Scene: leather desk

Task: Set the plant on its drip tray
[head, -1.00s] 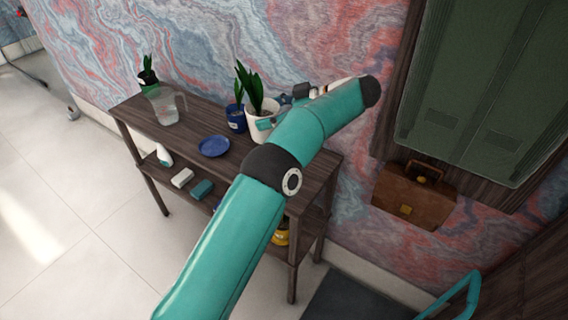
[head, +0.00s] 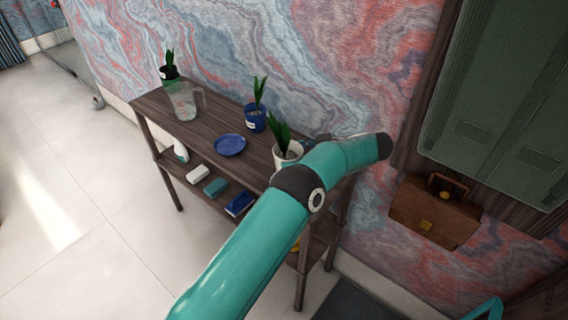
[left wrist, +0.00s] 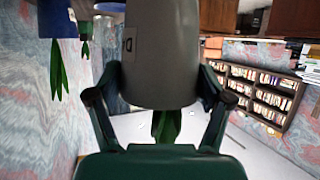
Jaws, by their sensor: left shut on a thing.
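The plant in a white pot (head: 287,156) is at the right part of the shelf top, partly behind my left arm. My left gripper (left wrist: 153,85) is shut on this pot; in the left wrist view the pale pot (left wrist: 160,45) fills the space between the fingers, its leaves (left wrist: 166,125) showing below. In the head view the arm mostly hides the gripper. A round blue drip tray (head: 230,145) lies empty on the shelf top, left of the white pot and apart from it. I cannot tell how far the pot is above the shelf. My right gripper is not in view.
A blue pot with a plant (head: 255,119) stands behind the tray. A clear jug (head: 184,104) and a dark-potted plant (head: 170,73) stand at the far left. A lower shelf holds a spray bottle, a white block and boxes. A brown briefcase (head: 433,212) is at right.

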